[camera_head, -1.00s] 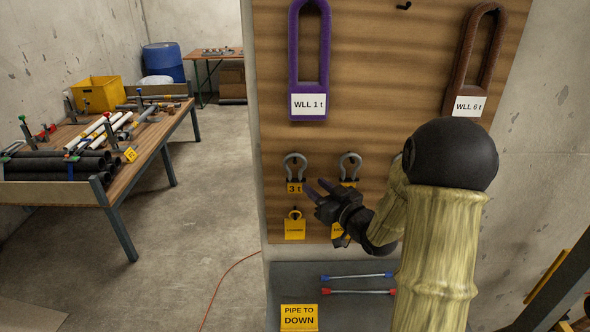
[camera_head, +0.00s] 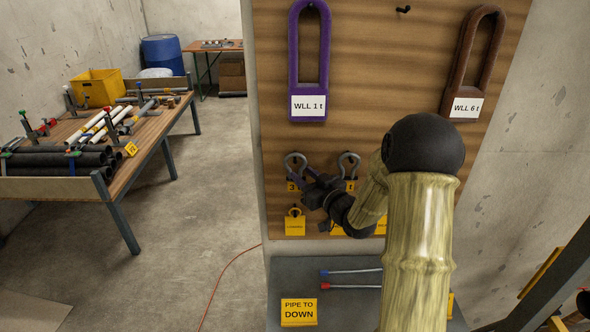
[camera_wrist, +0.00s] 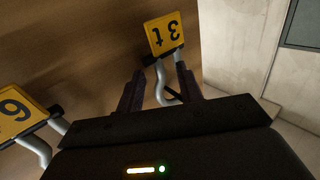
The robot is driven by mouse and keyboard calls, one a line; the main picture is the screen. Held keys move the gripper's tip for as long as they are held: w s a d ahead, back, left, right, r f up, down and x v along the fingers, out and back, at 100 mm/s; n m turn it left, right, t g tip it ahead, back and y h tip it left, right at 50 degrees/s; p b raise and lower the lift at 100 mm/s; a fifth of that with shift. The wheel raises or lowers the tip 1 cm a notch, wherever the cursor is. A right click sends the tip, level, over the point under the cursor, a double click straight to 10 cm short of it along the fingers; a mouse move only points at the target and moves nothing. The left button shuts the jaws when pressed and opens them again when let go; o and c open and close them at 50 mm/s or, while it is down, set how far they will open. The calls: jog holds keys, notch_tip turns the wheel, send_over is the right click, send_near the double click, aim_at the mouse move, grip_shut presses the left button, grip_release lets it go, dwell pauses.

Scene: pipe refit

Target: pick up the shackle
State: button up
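A grey shackle (camera_head: 296,160) hangs on the wooden board at left, with a yellow "3 t" tag (camera_head: 291,187) partly hidden behind my gripper. My gripper (camera_head: 298,184) is just in front of and below this shackle. In the wrist view, my gripper (camera_wrist: 160,82) is open. The shackle (camera_wrist: 161,85) shows between its two fingers, with a visible gap on at least one side; whether either finger touches it I cannot tell. A second grey shackle (camera_head: 349,162) hangs to the right; its yellow tag (camera_wrist: 18,112) shows at the left of the wrist view.
Yellow padlocks (camera_head: 295,224) hang below the shackles. A purple sling (camera_head: 308,60) and a brown sling (camera_head: 473,60) hang above. A grey shelf (camera_head: 300,275) below holds red- and blue-ended rods (camera_head: 350,287). A workbench (camera_head: 140,160) with pipes stands at left; floor between is clear.

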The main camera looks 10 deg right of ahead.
grip_shut()
jog(key=shift+r, duration=0.15)
jog(key=shift+r+b, duration=0.45)
jog(key=shift+r, duration=0.05)
jog(key=s+a+b, duration=0.1)
jog(key=s+b, duration=0.6)
jog(key=s, duration=0.2)
jog(key=s+a+b, duration=0.2)
jog(key=s+b, duration=0.5)
jog(key=s, duration=0.1)
jog(key=shift+s+a+r, duration=0.15)
jog(key=shift+s+a, duration=0.15)
jog(key=shift+s, duration=0.05)
